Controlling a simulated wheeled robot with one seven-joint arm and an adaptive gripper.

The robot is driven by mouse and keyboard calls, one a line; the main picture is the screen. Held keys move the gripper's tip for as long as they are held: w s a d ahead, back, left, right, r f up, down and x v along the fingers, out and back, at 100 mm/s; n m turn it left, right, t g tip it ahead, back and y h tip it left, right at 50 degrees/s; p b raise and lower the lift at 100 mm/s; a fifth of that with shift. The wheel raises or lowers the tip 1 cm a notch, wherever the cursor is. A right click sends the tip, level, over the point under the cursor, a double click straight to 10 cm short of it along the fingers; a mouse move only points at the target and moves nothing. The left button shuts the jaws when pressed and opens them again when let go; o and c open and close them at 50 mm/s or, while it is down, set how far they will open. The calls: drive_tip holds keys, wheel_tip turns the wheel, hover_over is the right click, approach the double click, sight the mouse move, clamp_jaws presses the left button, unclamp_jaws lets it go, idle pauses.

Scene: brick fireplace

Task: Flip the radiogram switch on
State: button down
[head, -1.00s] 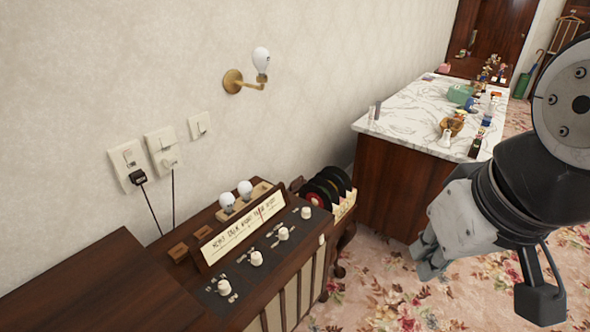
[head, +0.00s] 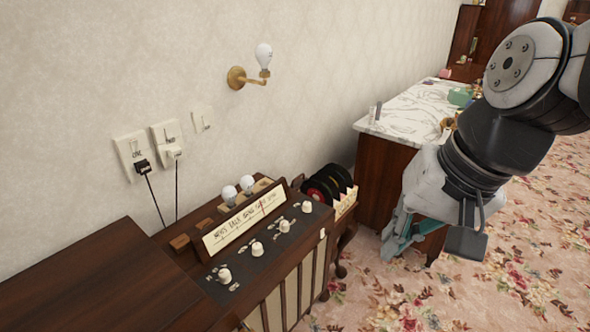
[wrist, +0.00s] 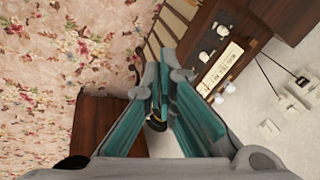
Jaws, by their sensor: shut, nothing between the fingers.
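The radiogram (head: 290,265) is a dark wooden cabinet with a lit-looking dial panel and several white knobs at lower centre in the head view. Its panel also shows in the wrist view (wrist: 222,70). On the wall above it are a left switched socket (head: 133,150) with a black plug, a middle switched socket (head: 167,137) with a white plug, and a plain switch plate (head: 202,119). Their labels and switch positions are too small to read surely. My gripper (head: 393,246) is shut and empty, right of the radiogram, apart from it and pointing down. Its fingers also show in the wrist view (wrist: 165,68).
A marble-topped cabinet (head: 395,118) stands behind my arm. A record rack (head: 343,203) sits beside the radiogram's right end. A brass wall lamp (head: 238,78) projects above. A dark wooden top (head: 95,285) fills the lower left. Floral carpet (head: 480,270) is open at right.

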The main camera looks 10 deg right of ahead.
sight(323, 233)
drive_tip(key=w+d+f+m+y+b, duration=0.15)
drive_tip(key=w+f+m+b, duration=0.25)
drive_tip(key=w+f+m, duration=0.5)
drive_tip(key=w+f+m+y+b, duration=0.25)
drive_tip(key=w+f+b, duration=0.35)
drive_tip(key=w, duration=0.7)
drive_tip(key=w+d+f+m+b, duration=0.2)
drive_tip(key=w+d+f+m, duration=0.1)
drive_tip(key=f, duration=0.4)
drive_tip(key=w+d+f+m+t+b, duration=0.1)
drive_tip(key=w+d+f+m+b, duration=0.1)
drive_tip(key=w+f, duration=0.4)
drive_tip(key=w+d+f+m+t+b, duration=0.1)
drive_tip(key=w+d+f+m, duration=0.3)
drive_tip(key=f, duration=0.5)
drive_tip(key=shift+w+d+f+m+h+b, duration=0.2)
drive_tip(key=shift+d+m+h+b, duration=0.35)
drive_tip(key=shift+m, duration=0.7)
drive_tip(key=shift+a, duration=0.15)
drive_tip(key=w+a+r+b+x, duration=0.1)
drive_tip(key=b+x, duration=0.2)
drive_tip(key=x, duration=0.9)
drive_tip(key=shift+w+a+b, duration=0.35)
drive_tip(key=shift+w+a, duration=0.15)
drive_tip(key=shift+a, duration=0.05)
